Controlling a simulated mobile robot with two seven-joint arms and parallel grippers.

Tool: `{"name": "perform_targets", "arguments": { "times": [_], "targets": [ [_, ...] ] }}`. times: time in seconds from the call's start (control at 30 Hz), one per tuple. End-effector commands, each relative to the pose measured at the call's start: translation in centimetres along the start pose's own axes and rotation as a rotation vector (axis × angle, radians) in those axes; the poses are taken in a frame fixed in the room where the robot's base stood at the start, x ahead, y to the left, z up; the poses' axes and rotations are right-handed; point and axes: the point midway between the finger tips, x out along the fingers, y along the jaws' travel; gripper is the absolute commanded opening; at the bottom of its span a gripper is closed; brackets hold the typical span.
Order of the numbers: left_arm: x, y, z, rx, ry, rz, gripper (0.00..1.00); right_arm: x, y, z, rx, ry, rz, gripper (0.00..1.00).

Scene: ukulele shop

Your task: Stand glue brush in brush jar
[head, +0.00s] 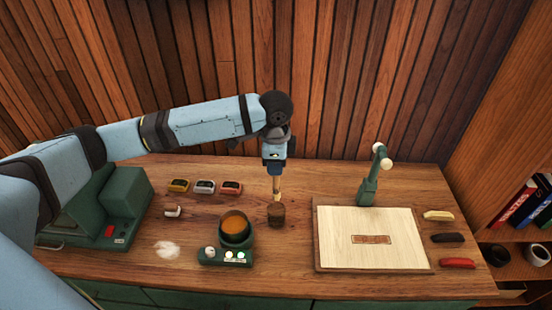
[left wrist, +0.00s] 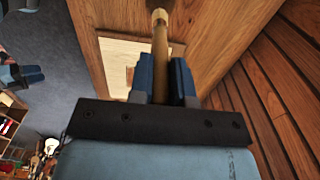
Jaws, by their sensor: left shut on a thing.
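My left gripper (head: 275,165) points down over the workbench and is shut on the glue brush (head: 276,186). The brush is slim and light wooden, and it hangs about upright below the fingers. A small dark brown brush jar (head: 276,214) stands on the bench directly below. The brush's lower end overlaps the jar's mouth in the head view; I cannot tell whether it is inside or just above. In the left wrist view the brush (left wrist: 160,55) sticks out between the two blue fingers (left wrist: 160,80). The jar is not clear there. My right gripper is not in view.
A glue pot (head: 236,226) with amber glue stands left of the jar, on a green base with knobs. A pale board (head: 370,232) lies to the right, with a green lamp-like stand (head: 374,178) behind it. A green machine (head: 112,205) stands left. The wooden wall is close behind.

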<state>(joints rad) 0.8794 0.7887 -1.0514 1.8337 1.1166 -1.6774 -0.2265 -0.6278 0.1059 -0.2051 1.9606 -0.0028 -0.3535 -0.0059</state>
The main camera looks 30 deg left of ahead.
Motion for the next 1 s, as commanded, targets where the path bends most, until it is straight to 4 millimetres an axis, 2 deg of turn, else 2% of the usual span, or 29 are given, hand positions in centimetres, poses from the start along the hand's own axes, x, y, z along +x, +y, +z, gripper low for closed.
{"name": "perform_targets", "arguments": {
  "times": [0.03,0.23,0.47,1.0],
  "targets": [
    [1.0,0.0,0.0,0.000,0.000,0.000,0.00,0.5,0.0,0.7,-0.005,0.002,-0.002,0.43],
    [2.5,0.0,0.0,0.000,0.000,-0.001,0.00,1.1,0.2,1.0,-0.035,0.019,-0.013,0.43],
    [3.9,0.0,0.0,0.000,0.000,-0.002,0.00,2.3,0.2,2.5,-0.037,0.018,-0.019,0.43],
    [7.8,0.0,0.0,-0.001,0.000,0.001,0.00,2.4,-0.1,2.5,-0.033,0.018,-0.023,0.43]
  ]
}}
